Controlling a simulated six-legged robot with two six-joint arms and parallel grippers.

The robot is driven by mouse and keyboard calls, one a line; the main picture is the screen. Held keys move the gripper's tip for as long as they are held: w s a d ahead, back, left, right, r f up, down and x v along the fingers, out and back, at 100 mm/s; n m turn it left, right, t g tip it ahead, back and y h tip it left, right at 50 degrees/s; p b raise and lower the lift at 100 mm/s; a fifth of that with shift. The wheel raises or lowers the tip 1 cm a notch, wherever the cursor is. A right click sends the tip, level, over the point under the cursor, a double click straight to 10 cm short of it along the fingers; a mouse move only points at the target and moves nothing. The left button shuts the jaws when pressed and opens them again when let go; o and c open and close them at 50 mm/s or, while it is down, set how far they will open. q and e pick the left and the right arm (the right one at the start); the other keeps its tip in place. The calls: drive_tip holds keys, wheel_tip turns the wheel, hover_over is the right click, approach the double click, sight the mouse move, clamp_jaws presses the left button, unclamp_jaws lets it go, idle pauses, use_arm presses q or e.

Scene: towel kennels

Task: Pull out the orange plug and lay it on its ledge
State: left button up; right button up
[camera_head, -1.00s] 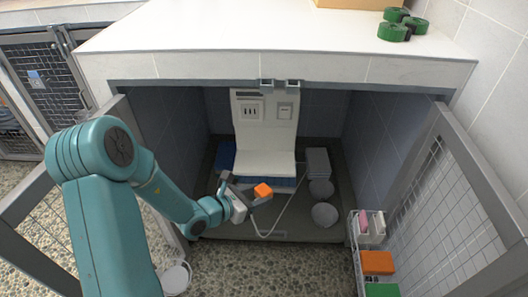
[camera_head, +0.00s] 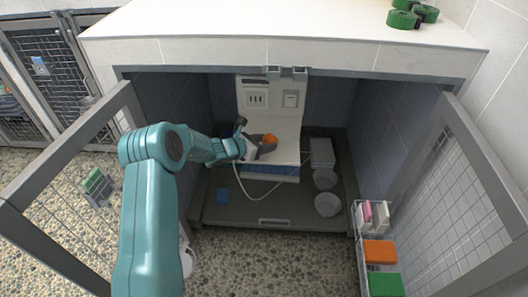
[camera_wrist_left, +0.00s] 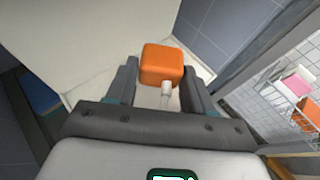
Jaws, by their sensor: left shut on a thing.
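My left gripper (camera_head: 262,142) is shut on the orange plug (camera_head: 269,139), which shows as an orange block between the fingers in the left wrist view (camera_wrist_left: 162,64). A pale cable end comes out of the plug toward my wrist. The gripper and plug are inside the kennel, in front of or above the white ledge (camera_head: 286,154); I cannot tell the gap. The socket plate (camera_head: 257,99) with dark slots is on the white panel behind, apart from the plug. A white cable (camera_head: 252,195) hangs in a loop below the ledge. My right gripper is not in view.
Two grey bowls (camera_head: 328,204) and a grey box (camera_head: 321,151) are to the right on the kennel floor. A blue piece (camera_head: 222,195) lies at left. Mesh doors stand open on both sides. A rack (camera_head: 362,245) with orange and green items is by the right door.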

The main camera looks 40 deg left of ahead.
sight(264, 156)
use_arm(q)
wheel_tip(264, 156, down, 4)
drive_tip(key=shift+w+f+b, duration=0.15)
drive_tip(key=shift+b, duration=0.55)
drive_tip(key=shift+w+a, duration=0.1)
drive_tip(key=o, duration=1.2)
drive_tip(key=shift+c, duration=0.2)
